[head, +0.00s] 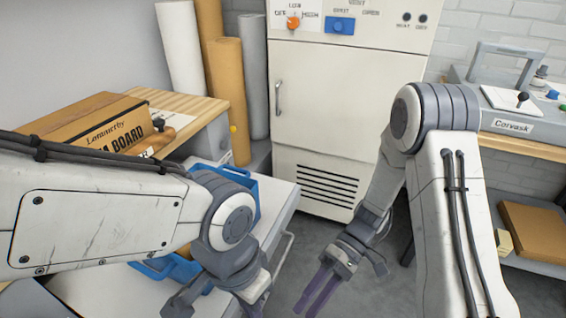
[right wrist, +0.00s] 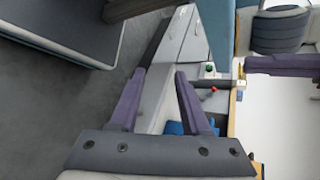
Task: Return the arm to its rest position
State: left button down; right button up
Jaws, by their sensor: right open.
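My right arm reaches down in the head view. Its gripper (head: 318,296) has purple fingers pointing down over the grey floor, in front of the white cabinet. In the right wrist view the two fingers of the gripper (right wrist: 160,74) stand apart with nothing between them. My left arm crosses from the left edge, and its gripper (head: 217,300) points down over the white cart. The left fingertips are cut off by the bottom edge, so their opening cannot be seen.
A white cabinet (head: 325,105) stands at the back. A blue tray (head: 258,190) lies on the white cart (head: 85,290), partly behind my left arm. A cardboard box (head: 100,125) is on a wooden bench at left. A grey machine (head: 510,100) stands on the right bench.

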jog(key=s+r+t+h+p, duration=0.2)
jog(key=r+p, duration=0.4)
jog(key=r, duration=0.5)
jog(key=s+r+n+t+h+p, duration=0.1)
jog(key=s+r+t+h+p, duration=0.1)
jog(key=r+p, duration=0.5)
jog(key=s+r+n+t+h+p, duration=0.1)
jog(key=r+t+p, duration=0.4)
jog(key=r, duration=0.9)
jog(key=s+h+p, duration=0.1)
jog(key=h, duration=0.1)
jog(key=shift+a+r+h, duration=0.3)
jog(key=shift+a+h, duration=0.05)
jog(key=shift+h, duration=0.05)
